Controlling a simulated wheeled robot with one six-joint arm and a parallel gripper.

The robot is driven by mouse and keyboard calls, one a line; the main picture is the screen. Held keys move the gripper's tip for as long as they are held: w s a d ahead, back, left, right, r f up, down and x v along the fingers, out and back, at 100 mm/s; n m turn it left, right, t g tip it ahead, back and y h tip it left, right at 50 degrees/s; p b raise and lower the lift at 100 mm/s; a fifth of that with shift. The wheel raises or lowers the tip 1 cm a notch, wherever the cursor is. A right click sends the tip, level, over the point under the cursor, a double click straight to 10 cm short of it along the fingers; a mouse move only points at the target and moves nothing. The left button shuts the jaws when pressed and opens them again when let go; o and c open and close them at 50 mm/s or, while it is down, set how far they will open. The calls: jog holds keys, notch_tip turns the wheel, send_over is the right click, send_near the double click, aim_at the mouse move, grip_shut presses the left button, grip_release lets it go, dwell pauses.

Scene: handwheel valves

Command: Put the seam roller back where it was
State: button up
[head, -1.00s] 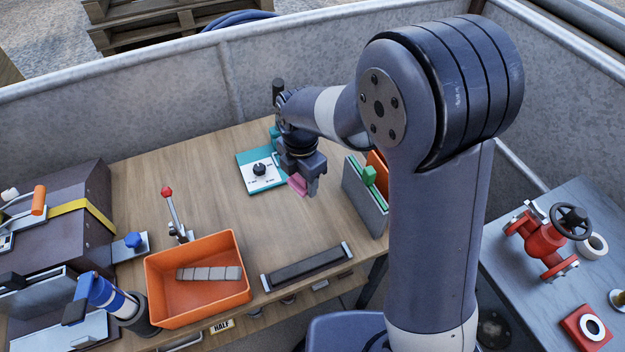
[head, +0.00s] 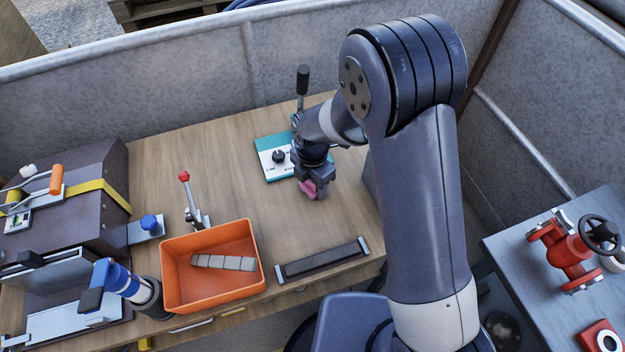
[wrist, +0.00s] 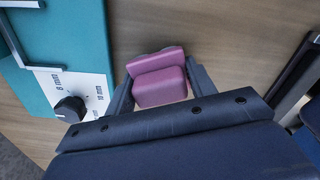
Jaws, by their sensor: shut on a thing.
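My gripper (head: 316,186) is shut on a pink block-like thing (wrist: 160,85), which sits between both fingers in the wrist view. In the head view the pink thing (head: 308,189) shows under the jaws, over the wooden bench. I cannot tell from its shape whether it is the seam roller. Whether it touches the bench is unclear. A tool with an orange handle (head: 57,179) and a yellow cylinder (head: 18,196) lies on the dark case at the far left; it may be a roller. My gripper is well to its right.
A teal-and-white panel with a black knob (head: 278,156) lies just left of my gripper. An orange bin (head: 213,294) with grey blocks, a red-tipped lever (head: 190,203) and a dark tray (head: 322,259) stand nearer the front. The bench (head: 255,208) between them is clear.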

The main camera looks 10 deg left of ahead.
jog(key=shift+f, duration=0.2)
jog(key=o, duration=0.9)
jog(key=shift+r, duration=0.1)
jog(key=shift+o, duration=0.2)
jog(key=shift+r, duration=0.1)
notch_tip(320, 180, up, 12)
jog(key=shift+r+b, duration=0.1)
jog(key=shift+b, duration=0.3)
